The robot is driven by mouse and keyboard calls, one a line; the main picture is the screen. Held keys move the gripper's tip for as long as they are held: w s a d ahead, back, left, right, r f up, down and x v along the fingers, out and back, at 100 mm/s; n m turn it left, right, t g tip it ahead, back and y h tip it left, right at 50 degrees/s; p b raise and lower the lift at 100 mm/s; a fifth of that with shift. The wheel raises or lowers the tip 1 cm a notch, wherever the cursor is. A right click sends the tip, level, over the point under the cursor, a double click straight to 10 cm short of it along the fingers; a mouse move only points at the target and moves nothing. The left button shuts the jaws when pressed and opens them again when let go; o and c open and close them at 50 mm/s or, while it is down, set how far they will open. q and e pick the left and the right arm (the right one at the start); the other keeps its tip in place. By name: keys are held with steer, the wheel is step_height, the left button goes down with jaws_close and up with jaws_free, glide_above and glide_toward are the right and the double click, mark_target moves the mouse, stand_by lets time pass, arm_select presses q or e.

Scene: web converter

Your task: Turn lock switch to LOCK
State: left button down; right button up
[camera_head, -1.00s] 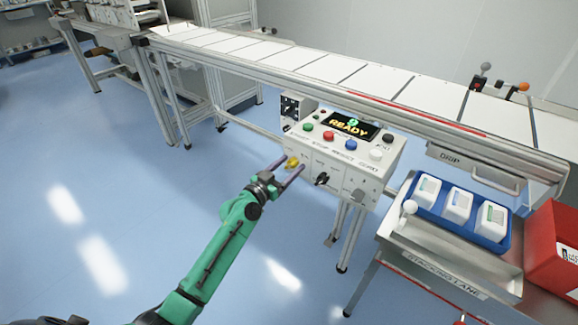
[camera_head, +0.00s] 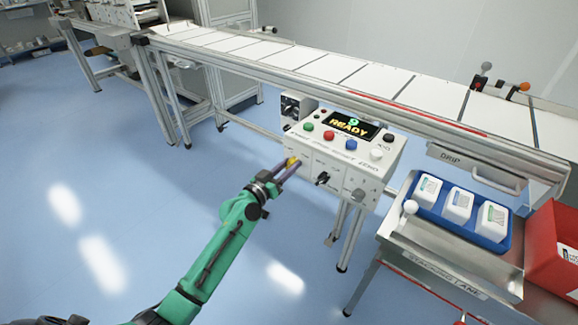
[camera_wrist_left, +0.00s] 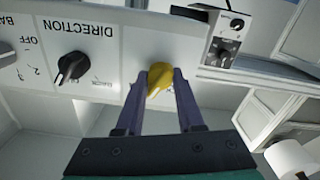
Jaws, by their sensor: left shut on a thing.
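A yellow lock switch (camera_head: 293,161) sits at the left end of the control box's front face. My left gripper (camera_head: 286,168) is shut on it. In the left wrist view the yellow knob (camera_wrist_left: 159,76) is between the two purple fingertips of the left gripper (camera_wrist_left: 160,84), one on each side. The fingers hide most of the label around the knob, so I cannot read its setting. The control box (camera_head: 340,167) shows READY on its display (camera_head: 349,126). My right gripper is not in view.
A black DIRECTION knob (camera_wrist_left: 72,68) is beside the yellow one, also seen on the box front (camera_head: 322,178). Coloured buttons line the box top. A conveyor (camera_head: 300,62) runs behind. A blue tray (camera_head: 418,212) with white bottles and a red bin (camera_head: 545,235) stand at right.

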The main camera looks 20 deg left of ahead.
arm_select(q)
steer(key=n, duration=0.3)
steer(key=shift+r+n, duration=0.15)
steer(key=shift+n, duration=0.25)
steer(key=n, duration=0.3)
steer(key=shift+w+a+n, duration=0.1)
steer(key=shift+n, duration=0.2)
steer(key=n+p, duration=0.1)
steer(key=n, duration=0.2)
steer(key=shift+n, duration=0.3)
steer(key=shift+a+r+n, duration=0.1)
steer(key=shift+n, duration=2.1)
steer(key=c, duration=0.5)
jaws_free()
steer(key=shift+f, duration=0.2)
